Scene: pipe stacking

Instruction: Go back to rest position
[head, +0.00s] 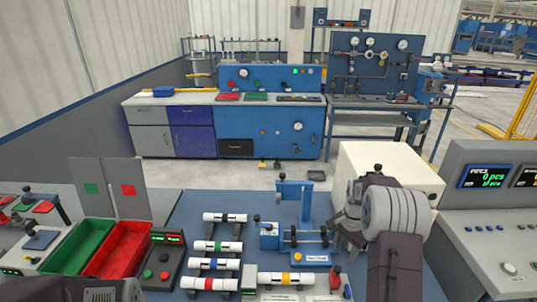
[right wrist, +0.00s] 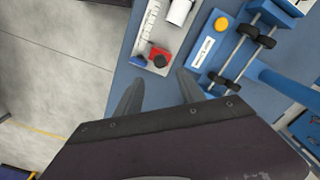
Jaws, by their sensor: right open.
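White pipes with a black band (head: 212,217), a green band (head: 205,246), a blue band (head: 200,264) and a red band (head: 200,284) lie in a column on the blue table (head: 190,205). A yellow-banded pipe (head: 272,279) lies apart to their right, by a holder with a red part (head: 336,278). The red part also shows in the right wrist view (right wrist: 159,56). My right gripper (right wrist: 160,84) is open and empty, above the table edge beside the blue roller stand. My left gripper is not clearly visible.
The blue roller stand (head: 269,240) is left of my right arm. Green (head: 72,250) and red (head: 118,252) bins stand at left beside a button box (head: 163,262). A white box (head: 400,165) and a grey control console (head: 490,235) are at right.

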